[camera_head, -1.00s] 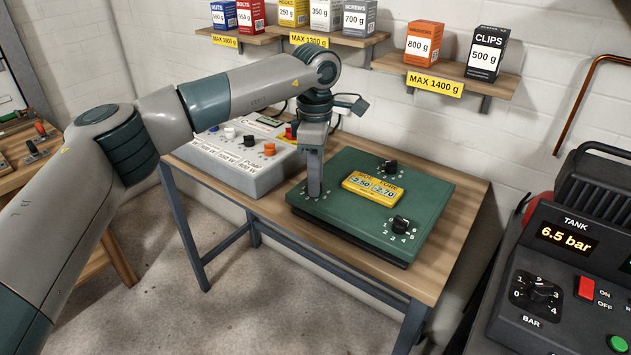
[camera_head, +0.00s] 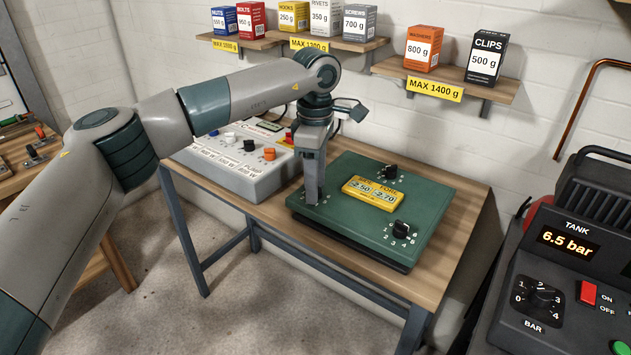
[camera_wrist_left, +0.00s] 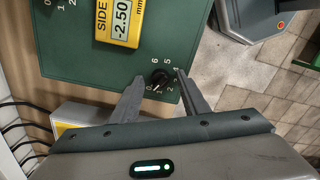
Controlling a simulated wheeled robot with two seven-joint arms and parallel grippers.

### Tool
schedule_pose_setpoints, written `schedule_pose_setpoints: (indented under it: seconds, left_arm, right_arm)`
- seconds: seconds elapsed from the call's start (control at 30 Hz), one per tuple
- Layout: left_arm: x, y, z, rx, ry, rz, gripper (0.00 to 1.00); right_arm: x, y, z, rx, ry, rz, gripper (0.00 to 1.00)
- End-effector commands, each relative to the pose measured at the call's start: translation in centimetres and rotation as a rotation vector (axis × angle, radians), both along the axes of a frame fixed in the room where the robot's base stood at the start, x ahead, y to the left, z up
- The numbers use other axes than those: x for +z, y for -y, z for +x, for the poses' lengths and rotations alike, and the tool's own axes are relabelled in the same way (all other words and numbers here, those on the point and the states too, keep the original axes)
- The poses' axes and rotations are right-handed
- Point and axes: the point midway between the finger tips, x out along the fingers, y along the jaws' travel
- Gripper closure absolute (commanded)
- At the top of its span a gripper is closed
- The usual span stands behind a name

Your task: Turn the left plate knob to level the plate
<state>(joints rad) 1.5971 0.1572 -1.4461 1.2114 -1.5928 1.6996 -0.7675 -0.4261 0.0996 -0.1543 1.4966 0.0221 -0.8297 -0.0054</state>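The green plate (camera_head: 345,225) lies on the wooden workbench. Its yellow display (camera_head: 371,192) reads -2.50 and -2.70; the wrist view shows SIDE -2.50 mm on the display (camera_wrist_left: 120,18). My left gripper (camera_head: 313,199) points down at the plate's left corner and hides the left knob in the head view. In the wrist view the black left knob (camera_wrist_left: 160,80) sits between the fingertips of my open left gripper (camera_wrist_left: 160,75), with a gap on each side. Its dial numbers are partly hidden. Two other black knobs, rear (camera_head: 390,172) and right (camera_head: 401,230), are on the plate. My right gripper is not in view.
A grey control box (camera_head: 235,165) with several knobs stands left of the plate. Shelves with labelled boxes (camera_head: 484,60) hang on the wall behind. A dark compressor panel (camera_head: 560,290) stands at the right. Bare bench top (camera_head: 440,265) shows right of the plate.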

Motion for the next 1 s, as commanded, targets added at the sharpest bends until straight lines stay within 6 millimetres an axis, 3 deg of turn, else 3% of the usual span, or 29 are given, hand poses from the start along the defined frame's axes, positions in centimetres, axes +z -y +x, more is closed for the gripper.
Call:
schedule_pose_setpoints:
  seconds: [0.23,0.43,0.73,1.0]
  left_arm:
    - [0.4,0.0,0.0,0.001,0.000,0.000,0.59]
    - [2.4,0.0,0.0,0.001,0.002,0.000,0.59]
    - [8.0,0.0,0.1,0.001,0.003,-0.001,0.59]
    - [13.4,0.1,0.0,0.001,0.002,0.000,0.59]
  right_arm:
    - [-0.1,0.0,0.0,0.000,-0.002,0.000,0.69]
    - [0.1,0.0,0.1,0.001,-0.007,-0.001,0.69]
    - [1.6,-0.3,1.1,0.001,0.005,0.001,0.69]
    - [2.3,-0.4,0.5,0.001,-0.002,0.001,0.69]
